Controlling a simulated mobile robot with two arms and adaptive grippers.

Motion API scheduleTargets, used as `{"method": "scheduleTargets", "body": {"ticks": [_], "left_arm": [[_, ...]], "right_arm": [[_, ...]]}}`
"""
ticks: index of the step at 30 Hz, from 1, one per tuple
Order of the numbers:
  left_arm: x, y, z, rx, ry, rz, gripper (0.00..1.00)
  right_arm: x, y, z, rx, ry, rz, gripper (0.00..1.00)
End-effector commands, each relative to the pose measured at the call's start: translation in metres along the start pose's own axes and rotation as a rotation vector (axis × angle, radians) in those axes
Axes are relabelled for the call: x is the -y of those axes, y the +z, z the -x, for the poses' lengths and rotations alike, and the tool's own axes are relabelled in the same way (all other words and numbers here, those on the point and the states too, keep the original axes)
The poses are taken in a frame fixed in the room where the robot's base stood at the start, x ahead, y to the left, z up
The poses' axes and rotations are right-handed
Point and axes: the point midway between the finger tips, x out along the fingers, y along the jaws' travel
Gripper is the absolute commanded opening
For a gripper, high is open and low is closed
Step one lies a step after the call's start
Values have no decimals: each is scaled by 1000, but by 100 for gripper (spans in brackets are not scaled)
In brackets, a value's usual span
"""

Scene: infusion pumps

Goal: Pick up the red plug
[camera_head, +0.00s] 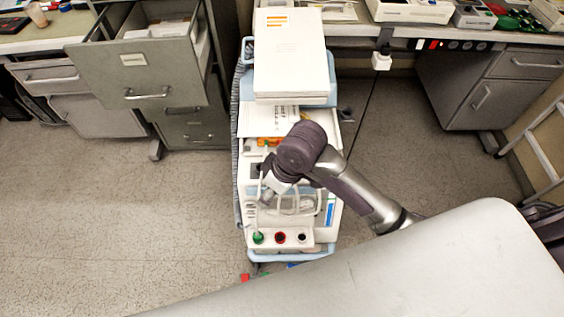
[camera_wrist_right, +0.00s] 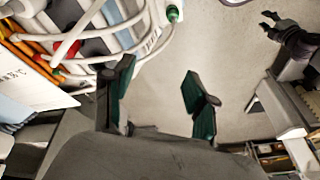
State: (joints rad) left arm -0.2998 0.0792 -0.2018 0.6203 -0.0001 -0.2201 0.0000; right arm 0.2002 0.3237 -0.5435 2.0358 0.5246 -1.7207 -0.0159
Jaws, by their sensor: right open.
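In the head view, a red round plug or socket (camera_head: 280,237) sits in the front row of the cart's white device, between a green one (camera_head: 258,238) and a black one (camera_head: 302,237). My right arm reaches in from the right over the cart; its fingers are not clear there. In the right wrist view my right gripper (camera_wrist_right: 157,68) is open and empty, its green-padded fingers apart over floor. A red piece (camera_wrist_right: 68,48) lies among white cables left of the fingers; I cannot tell if it is the same plug. A green plug (camera_wrist_right: 172,13) is above them. My left gripper (camera_wrist_right: 270,24) appears open at upper right.
The cart (camera_head: 240,105) carries a white box (camera_head: 290,55) and papers behind the device. White cables (camera_wrist_right: 90,30) crowd the device near my right fingers. A cabinet with an open drawer (camera_head: 140,70) stands left, a desk right.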

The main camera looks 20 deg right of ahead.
Motion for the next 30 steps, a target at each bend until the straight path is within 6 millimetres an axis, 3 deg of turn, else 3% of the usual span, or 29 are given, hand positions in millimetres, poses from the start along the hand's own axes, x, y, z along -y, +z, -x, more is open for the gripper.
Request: {"method": "scheduleTargets", "body": {"ticks": [1,6,10,15,19,30], "left_arm": [[0,0,0,0,0,0,40],[0,0,0,0,0,1,40],[0,0,0,0,0,1,40],[0,0,0,0,-1,2,40],[1,0,1,0,-1,2,40],[1,0,4,0,-1,3,40]], "right_arm": [[-14,-15,7,30,13,49,57],[-60,-43,33,170,35,148,57],[-92,-53,57,250,57,160,57],[-112,-58,74,297,68,153,57],[-115,-54,63,306,66,151,57],[-120,-36,1,301,66,152,57]]}}
